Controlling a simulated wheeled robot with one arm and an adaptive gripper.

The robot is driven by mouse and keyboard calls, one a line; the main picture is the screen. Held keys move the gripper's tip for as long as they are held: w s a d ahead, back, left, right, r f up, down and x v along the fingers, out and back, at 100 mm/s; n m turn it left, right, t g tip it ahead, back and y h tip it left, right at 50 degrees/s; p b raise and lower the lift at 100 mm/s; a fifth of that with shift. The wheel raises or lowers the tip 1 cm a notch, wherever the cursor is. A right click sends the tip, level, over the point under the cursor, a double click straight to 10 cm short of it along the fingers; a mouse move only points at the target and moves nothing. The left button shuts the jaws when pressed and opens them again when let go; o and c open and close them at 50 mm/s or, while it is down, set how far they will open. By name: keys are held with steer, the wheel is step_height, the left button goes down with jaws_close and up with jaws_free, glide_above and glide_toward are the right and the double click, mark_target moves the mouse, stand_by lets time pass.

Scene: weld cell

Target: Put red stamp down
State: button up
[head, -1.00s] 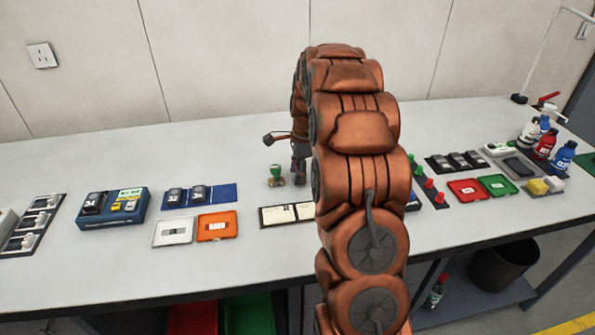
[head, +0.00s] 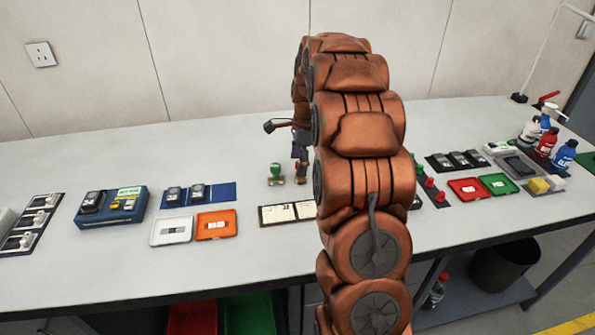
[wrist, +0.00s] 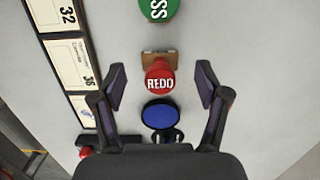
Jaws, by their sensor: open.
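The red stamp (head: 301,170), marked REDO, stands upright on the table beside the green stamp (head: 276,173). In the wrist view the red stamp (wrist: 159,76) sits on its brown base between my open fingertips, with a gap on both sides. My gripper (wrist: 161,84) is open and holds nothing. In the head view my gripper (head: 300,149) is just above the red stamp, partly hidden by my arm. The green stamp (wrist: 158,8) shows at the top edge of the wrist view.
A blue round-topped thing (wrist: 161,115) shows below the red stamp in the wrist view. A card strip (head: 288,213) lies in front of the stamps. White (head: 171,231) and orange (head: 216,225) trays lie to the left. The table behind the stamps is clear.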

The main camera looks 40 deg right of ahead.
steer(key=r, duration=0.3)
steer(key=r+b, duration=0.1)
steer(key=r, duration=0.1)
steer(key=d+r, duration=0.1)
steer(key=r, duration=0.2)
steer(key=shift+s+r, duration=0.3)
steer(key=shift+r, duration=0.05)
steer(key=s+a+n+g, duration=0.1)
steer(key=s+a+n, duration=1.1)
steer(key=a, duration=0.6)
steer(key=s+a+f+n, duration=0.2)
steer(key=s+a+n, duration=0.1)
steer(key=s, duration=0.4)
steer(key=s+a+f+n+g, duration=0.1)
steer(key=s+a+f+n, duration=0.1)
steer(key=s, duration=0.6)
steer(key=s+a+f+n+h, duration=0.1)
steer(key=s+a+f+n, duration=0.1)
steer(key=s+n, duration=0.3)
steer(key=s+a, duration=0.1)
steer(key=s, duration=0.1)
steer(key=shift+s+a+f+n+g, duration=0.3)
steer(key=shift+a+n, duration=0.1)
step_height(320, 180, up, 4)
steer(key=p, duration=0.4)
steer(key=shift+r, duration=0.15)
